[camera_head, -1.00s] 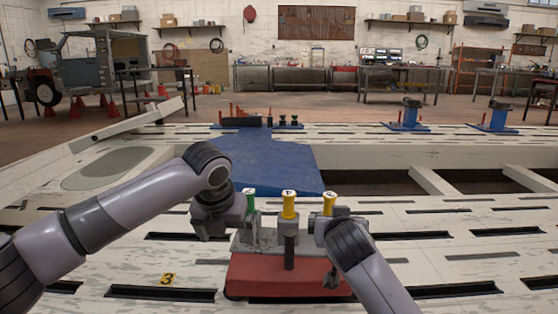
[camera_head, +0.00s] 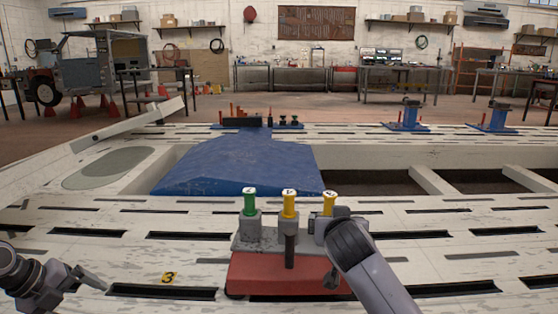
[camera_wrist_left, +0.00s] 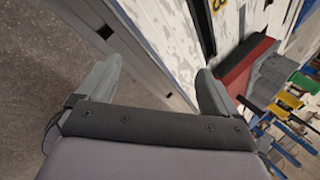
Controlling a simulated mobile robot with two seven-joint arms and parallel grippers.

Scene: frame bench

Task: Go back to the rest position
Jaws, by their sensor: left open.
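My left gripper (camera_head: 88,290) is low at the left edge of the head view, open and empty, apart from the fixture. Its two spread fingers (camera_wrist_left: 160,72) show in the left wrist view with nothing between them. My right gripper (camera_head: 328,228) is at the right yellow-topped pin (camera_head: 330,198) on the fixture; its own wrist hides the fingers, so its grip cannot be told. A green-topped pin (camera_head: 249,200) and a middle yellow-topped pin (camera_head: 289,203) stand upright on the grey block of the red-based fixture (camera_head: 270,272).
The pale slotted frame bench (camera_head: 130,218) fills the foreground, with a yellow number 3 tag (camera_head: 169,277) left of the fixture. A blue plate (camera_head: 235,165) lies behind. The bench between my left gripper and the fixture is clear.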

